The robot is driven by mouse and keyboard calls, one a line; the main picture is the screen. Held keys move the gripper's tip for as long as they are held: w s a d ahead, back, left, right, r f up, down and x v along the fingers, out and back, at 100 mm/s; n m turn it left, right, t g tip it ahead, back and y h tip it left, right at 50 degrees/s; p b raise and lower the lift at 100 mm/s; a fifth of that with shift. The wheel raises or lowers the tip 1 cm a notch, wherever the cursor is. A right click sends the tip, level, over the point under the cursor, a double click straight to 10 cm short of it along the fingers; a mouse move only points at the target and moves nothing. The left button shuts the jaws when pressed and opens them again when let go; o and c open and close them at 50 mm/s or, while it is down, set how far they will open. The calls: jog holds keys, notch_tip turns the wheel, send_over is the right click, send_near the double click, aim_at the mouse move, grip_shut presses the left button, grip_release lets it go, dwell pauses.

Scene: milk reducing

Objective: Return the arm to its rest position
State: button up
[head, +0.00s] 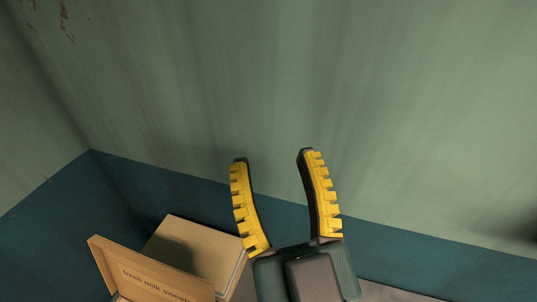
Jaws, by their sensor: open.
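My gripper (272,158) is in the lower middle of the head view, with its two yellow-toothed fingers pointing up and spread apart. Nothing is between the fingers, and the wall shows through the gap. The gripper's dark body runs off the bottom edge of the view. The rest of my arm is out of view.
A cardboard box (150,272) marked "fresh milk" is at the lower left, cut off by the bottom edge. A pale box (197,247) is behind it, close beside my gripper in the picture. The green wall (420,110) has a dark teal lower band (420,255) and a corner at left.

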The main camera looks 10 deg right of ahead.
notch_tip(320, 180, up, 22)
jog(key=p, duration=2.1)
jog(key=shift+p, duration=0.4)
jog(key=shift+f, duration=0.1)
